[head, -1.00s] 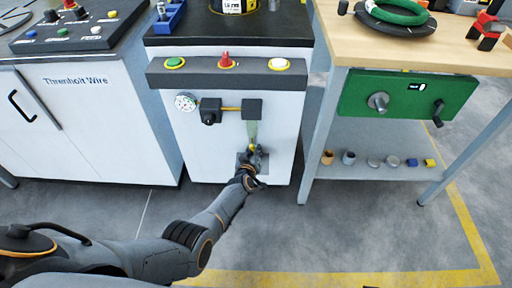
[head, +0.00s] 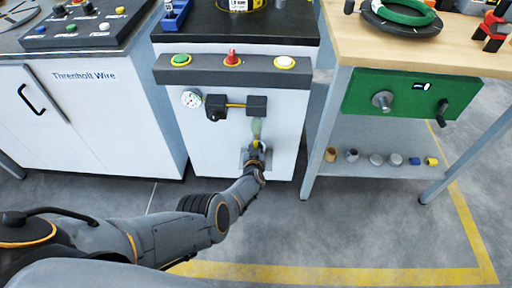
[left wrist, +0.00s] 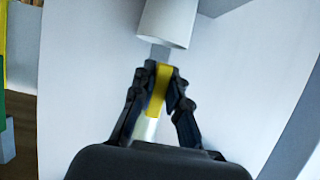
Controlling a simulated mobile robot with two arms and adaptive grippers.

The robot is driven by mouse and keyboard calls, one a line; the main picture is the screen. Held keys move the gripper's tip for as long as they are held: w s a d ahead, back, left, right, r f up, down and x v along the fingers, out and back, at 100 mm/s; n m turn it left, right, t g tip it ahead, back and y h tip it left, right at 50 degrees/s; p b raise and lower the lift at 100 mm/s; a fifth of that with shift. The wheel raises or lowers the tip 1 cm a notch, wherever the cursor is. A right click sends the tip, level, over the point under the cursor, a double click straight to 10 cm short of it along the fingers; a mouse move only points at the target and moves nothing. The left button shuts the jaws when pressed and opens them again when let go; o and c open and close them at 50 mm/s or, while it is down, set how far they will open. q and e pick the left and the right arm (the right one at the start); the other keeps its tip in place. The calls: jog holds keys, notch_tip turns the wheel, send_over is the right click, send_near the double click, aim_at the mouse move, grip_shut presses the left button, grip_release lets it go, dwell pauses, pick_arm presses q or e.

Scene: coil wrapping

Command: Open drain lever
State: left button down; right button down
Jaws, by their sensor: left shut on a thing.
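The drain lever, a small yellow handle (left wrist: 158,88), sits low on the white front of the middle cabinet (head: 215,150). It also shows in the head view (head: 256,144), at the lower end of a pale greenish tube (head: 256,126). My left gripper (left wrist: 160,80) is shut on the yellow lever, one finger on each side of it. In the head view the left gripper (head: 256,155) partly hides the lever and the grey plate behind it. A pale cylinder (left wrist: 168,20) is just beyond the fingertips in the left wrist view. My right gripper is not in view.
Above the lever are a gauge (head: 191,98), a dark valve block (head: 216,107) and a panel with green, red and white buttons (head: 232,62). A workbench with a green box (head: 400,96) stands at right. The floor in front is open.

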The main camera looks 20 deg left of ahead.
pick_arm(q)
jog(key=c, duration=1.3)
grip_release()
